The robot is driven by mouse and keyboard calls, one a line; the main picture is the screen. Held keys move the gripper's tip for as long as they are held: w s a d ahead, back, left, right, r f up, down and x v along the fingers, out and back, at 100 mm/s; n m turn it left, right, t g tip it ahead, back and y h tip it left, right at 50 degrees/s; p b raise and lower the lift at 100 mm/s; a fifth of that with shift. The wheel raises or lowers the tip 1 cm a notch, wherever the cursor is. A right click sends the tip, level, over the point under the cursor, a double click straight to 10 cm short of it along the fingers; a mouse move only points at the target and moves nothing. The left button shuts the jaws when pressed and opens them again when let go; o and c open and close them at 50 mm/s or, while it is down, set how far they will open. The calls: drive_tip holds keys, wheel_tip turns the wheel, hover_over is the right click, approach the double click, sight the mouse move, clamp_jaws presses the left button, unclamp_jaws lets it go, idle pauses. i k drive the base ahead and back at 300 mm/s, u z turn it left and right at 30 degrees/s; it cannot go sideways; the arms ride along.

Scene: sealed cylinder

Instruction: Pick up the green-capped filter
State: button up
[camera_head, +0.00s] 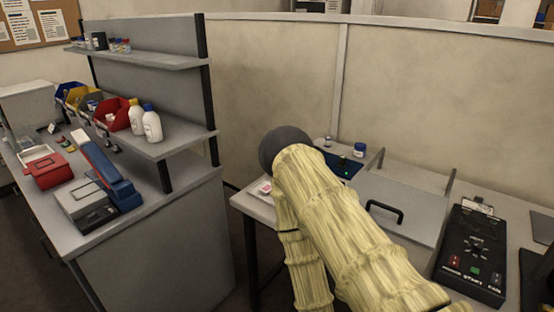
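A small green-topped item (342,159), perhaps the green-capped filter, is at the dark blue mat (352,170) on the right-hand table. It is too small for me to be sure what it is. My arm, in a pale yellow sleeve with a dark rounded joint, reaches up across the middle of the view and covers part of the table. My gripper does not show, so I cannot tell its state or its distance from the item.
A blue-capped jar (359,150) stands behind the mat. A grey box with a black handle (384,211) and a black control panel (473,250) are to the right. A white tray (261,198) is left of my arm. A shelved bench (150,232) stands at left.

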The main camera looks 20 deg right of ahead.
sight(342, 158)
drive_tip(key=u, duration=0.9)
drive_tip(key=i, duration=1.4)
drive_tip(key=z, duration=1.3)
